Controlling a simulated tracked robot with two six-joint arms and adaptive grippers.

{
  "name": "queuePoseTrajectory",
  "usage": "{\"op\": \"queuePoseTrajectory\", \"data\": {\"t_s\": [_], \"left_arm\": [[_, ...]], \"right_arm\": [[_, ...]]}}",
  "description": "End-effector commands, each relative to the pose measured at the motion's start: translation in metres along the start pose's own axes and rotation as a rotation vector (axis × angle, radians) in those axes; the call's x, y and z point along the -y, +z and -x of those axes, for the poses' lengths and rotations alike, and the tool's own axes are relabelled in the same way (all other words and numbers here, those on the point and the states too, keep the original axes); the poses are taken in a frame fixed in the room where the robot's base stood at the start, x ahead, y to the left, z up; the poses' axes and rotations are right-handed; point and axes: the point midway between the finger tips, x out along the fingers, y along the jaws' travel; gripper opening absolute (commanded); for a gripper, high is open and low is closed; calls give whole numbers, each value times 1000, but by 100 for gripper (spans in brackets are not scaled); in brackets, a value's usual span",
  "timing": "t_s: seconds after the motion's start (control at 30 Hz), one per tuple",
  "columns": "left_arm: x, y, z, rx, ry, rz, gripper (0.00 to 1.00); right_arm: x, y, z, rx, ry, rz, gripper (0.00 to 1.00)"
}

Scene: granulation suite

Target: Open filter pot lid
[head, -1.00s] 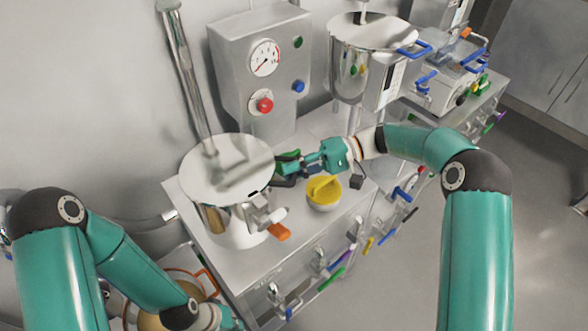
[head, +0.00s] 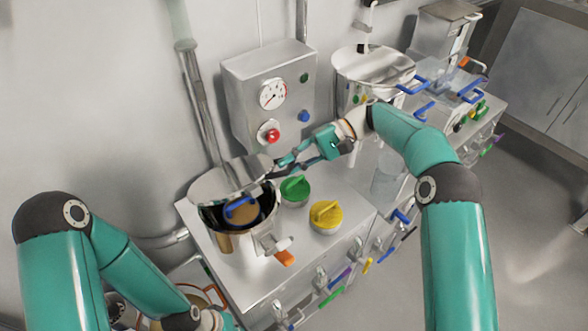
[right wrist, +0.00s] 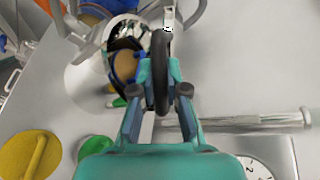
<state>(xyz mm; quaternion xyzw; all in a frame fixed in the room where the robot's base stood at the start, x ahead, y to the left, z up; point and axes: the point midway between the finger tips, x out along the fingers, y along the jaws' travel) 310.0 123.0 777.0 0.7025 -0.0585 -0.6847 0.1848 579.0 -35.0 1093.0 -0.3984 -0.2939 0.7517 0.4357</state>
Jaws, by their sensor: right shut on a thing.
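The filter pot (head: 226,243) is a shiny steel vessel at the left of the bench in the head view. Its round steel lid (head: 222,180) is tilted up, raised at the near side, leaving the mouth partly open. A tan disc with a blue handle (head: 243,211) shows inside; it also shows in the right wrist view (right wrist: 125,66). My right gripper (head: 281,165) is at the lid's right edge. In the right wrist view its fingers (right wrist: 160,85) are shut on the lid's black handle (right wrist: 161,70). My left gripper (head: 222,321) is mostly cut off at the bottom edge.
A control box (head: 250,88) with gauge and red button stands behind. Another steel vessel (head: 372,66) stands farther right. An orange-handled valve (head: 284,257) projects in front.

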Motion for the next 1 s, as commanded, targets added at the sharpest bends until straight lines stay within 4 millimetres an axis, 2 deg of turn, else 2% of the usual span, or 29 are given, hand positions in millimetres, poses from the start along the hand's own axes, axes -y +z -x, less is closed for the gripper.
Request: {"op": "queuePoseTrajectory", "data": {"t_s": [0.1,0.37,0.87,0.9,1.0], "left_arm": [[-1,0,3,1,0,0,0],[-2,0,4,1,0,0,0],[-2,0,4,0,0,0,0],[-2,0,4,0,0,0,0],[-2,0,4,0,0,0,0]], "right_arm": [[10,0,2,2,16,-35,0],[22,0,4,9,38,-88,0],[24,-1,4,11,42,-101,0],[24,-1,4,11,42,-101,16],[24,0,4,12,43,-101,33]]}}
